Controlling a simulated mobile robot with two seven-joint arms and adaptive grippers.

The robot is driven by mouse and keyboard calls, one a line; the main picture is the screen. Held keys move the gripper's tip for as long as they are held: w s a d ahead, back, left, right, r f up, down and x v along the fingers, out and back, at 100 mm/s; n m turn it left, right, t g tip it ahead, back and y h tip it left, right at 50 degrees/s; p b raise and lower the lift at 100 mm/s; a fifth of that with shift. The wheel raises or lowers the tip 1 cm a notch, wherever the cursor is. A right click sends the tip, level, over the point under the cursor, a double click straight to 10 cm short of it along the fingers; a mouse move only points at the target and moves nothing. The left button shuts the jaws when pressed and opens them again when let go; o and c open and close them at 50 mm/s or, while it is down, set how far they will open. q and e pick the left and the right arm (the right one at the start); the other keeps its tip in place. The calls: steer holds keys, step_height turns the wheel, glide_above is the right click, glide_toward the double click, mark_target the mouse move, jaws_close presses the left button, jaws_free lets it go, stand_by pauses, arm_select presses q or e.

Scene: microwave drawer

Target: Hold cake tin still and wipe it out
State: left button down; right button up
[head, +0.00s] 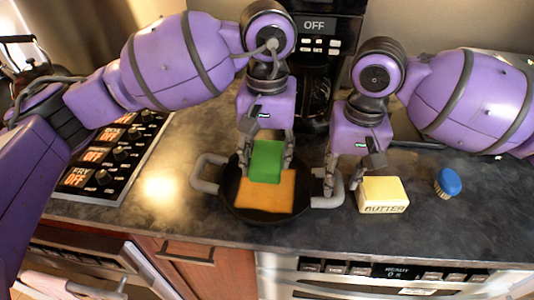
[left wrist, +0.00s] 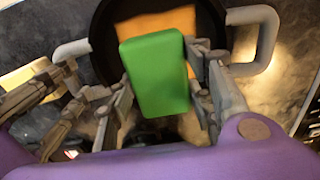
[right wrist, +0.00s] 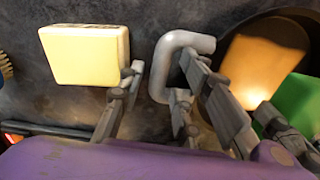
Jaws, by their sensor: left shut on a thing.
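The cake tin (head: 230,205) is a round black pan with two grey handles, on the dark counter, with an orange patch (head: 265,198) inside. It also shows in the left wrist view (left wrist: 102,55). My left gripper (head: 265,165) is shut on a green sponge (head: 266,160), held over the tin; whether the sponge touches the bottom cannot be told. The sponge also shows in the left wrist view (left wrist: 156,75). My right gripper (head: 350,178) is open at the right handle (right wrist: 165,62), with its fingers on either side of that handle.
A yellow butter block (head: 384,195) sits close right of my right gripper. A blue-topped brush (head: 447,182) stands further right. A coffee maker (head: 316,60) is behind, and a stove panel (head: 115,150) is at left. The counter's front edge is near the tin.

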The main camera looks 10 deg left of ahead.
mark_target(340, 185)
steer(key=f, duration=0.1)
steer(key=s+f, duration=0.1)
steer(key=f, duration=0.1)
steer(key=shift+d, duration=0.2)
steer(key=shift+a+f, duration=0.1)
steer(key=shift+f, duration=0.15)
steer(key=shift+w+a+f, duration=0.1)
steer(key=shift+w+a, duration=0.05)
steer(key=shift+w, duration=0.2)
steer(key=c, duration=0.4)
steer(key=shift+c, duration=1.4)
steer(key=shift+s+d, duration=0.15)
steer(key=shift+d, duration=0.05)
jaws_close()
steer(key=shift+r, duration=0.2)
steer(key=o, duration=0.9)
jaws_free()
steer(key=shift+a+r, duration=0.1)
steer(key=shift+r, duration=0.05)
